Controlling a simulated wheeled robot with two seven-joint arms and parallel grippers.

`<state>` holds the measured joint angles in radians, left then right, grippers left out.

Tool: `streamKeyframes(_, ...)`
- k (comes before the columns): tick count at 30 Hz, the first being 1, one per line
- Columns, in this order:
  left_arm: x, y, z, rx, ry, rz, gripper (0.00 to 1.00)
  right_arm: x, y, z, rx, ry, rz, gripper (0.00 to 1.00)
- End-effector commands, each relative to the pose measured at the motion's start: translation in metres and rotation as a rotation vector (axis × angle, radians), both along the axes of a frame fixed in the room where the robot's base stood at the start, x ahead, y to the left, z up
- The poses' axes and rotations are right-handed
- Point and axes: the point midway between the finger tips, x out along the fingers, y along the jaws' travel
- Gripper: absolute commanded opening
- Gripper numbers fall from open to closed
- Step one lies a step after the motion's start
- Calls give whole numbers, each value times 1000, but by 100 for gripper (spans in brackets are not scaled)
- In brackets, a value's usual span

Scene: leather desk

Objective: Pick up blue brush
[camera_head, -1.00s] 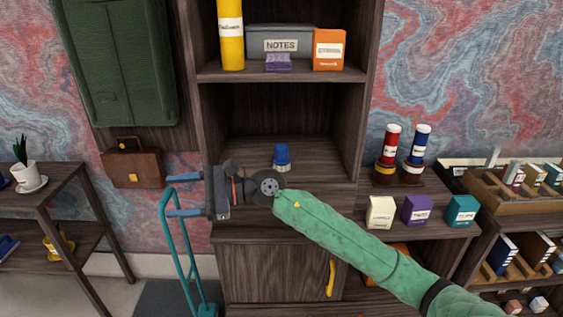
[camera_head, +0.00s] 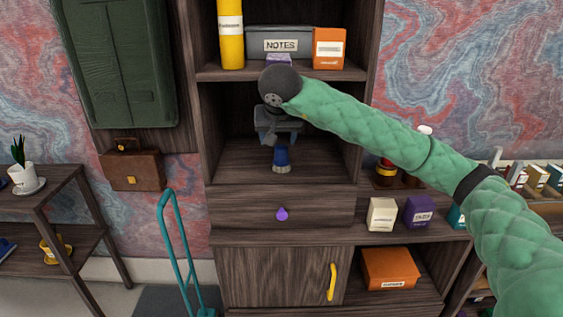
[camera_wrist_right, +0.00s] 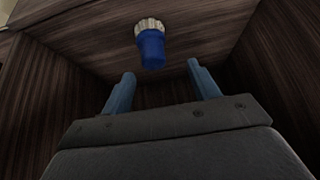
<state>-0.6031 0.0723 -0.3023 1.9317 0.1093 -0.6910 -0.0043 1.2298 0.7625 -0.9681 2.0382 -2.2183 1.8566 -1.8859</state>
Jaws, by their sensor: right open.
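The blue brush (camera_head: 281,160) stands on the floor of the middle shelf compartment, with pale bristles at its base. In the wrist view the brush (camera_wrist_right: 151,48) shows its blue body and pale ribbed end, beyond and between the fingers. My right gripper (camera_head: 277,138) is inside the compartment, pointing down above the brush. In the wrist view its two blue fingers (camera_wrist_right: 160,80) are spread apart with nothing between them. In the head view the gripper hides the brush's upper end. My left gripper is not in view.
The wooden compartment walls stand close on both sides. Above is a shelf (camera_head: 222,72) with a grey notes box (camera_head: 281,41), a yellow cylinder (camera_head: 231,30) and an orange box (camera_head: 328,48). Below is a drawer with a purple knob (camera_head: 282,214). A teal hand truck (camera_head: 177,250) stands at lower left.

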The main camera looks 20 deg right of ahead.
Motion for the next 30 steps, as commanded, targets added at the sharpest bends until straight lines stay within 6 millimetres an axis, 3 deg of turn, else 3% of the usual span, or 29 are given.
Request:
streamKeyframes(12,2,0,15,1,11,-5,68,16,-12,-21,-25,-2,-9,61)
streamKeyframes(22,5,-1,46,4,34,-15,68,33,-20,-52,-23,-1,-10,61)
streamKeyframes(30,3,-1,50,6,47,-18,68,39,-22,-62,-23,-4,-8,61)
